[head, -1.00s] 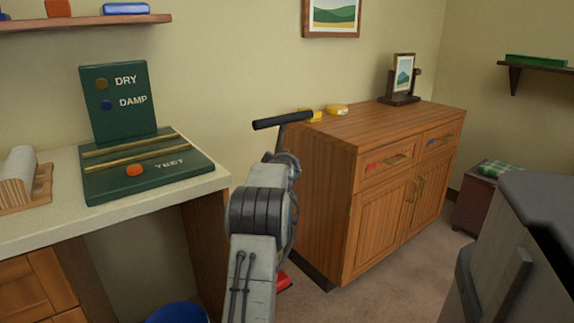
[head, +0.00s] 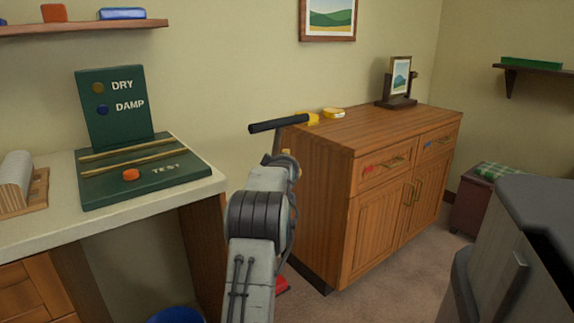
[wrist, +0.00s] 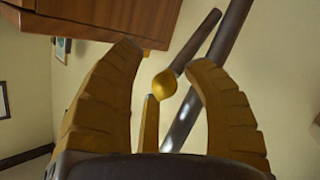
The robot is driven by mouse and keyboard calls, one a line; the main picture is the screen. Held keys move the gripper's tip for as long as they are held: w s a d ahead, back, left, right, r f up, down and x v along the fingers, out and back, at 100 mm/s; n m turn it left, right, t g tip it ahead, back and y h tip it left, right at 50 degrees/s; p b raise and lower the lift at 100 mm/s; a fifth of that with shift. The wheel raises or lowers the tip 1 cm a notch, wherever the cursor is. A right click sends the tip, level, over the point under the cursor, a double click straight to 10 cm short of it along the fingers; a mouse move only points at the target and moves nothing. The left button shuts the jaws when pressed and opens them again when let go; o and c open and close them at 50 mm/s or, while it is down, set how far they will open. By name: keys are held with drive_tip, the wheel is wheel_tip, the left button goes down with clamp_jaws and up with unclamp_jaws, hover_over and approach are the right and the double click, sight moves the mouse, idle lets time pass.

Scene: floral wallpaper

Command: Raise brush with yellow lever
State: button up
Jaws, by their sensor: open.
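A long-handled upright cleaner has a dark crossbar handle (head: 280,123) in the head view, just left of the wooden cabinet. Its red base (head: 283,286) shows low on the floor, partly behind my arm. In the wrist view, a lever with a round yellow knob (wrist: 164,85) appears between the open fingers of my gripper (wrist: 163,58), with the dark pole (wrist: 215,65) behind and to its right. I see clear gaps beside the knob; whether anything touches is unclear. In the head view my arm mostly hides the gripper. The brush is not visible.
The wooden cabinet (head: 375,190) stands close on the right, with a yellow object (head: 334,113) on top. A counter with a green test board (head: 145,175) is at left, with a blue bin (head: 177,314) below. A dark grey object (head: 520,240) fills the right foreground.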

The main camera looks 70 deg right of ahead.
drive_tip(key=shift+a+f, duration=0.1)
idle(0.3)
drive_tip(key=shift+s+a+r, duration=0.1)
drive_tip(key=shift+a+r, duration=0.1)
drive_tip(key=shift+a, duration=0.4)
drive_tip(key=v, duration=1)
drive_tip(key=shift+a, duration=0.25)
drive_tip(key=shift+o, duration=0.2)
drive_tip(key=shift+s, duration=0.1)
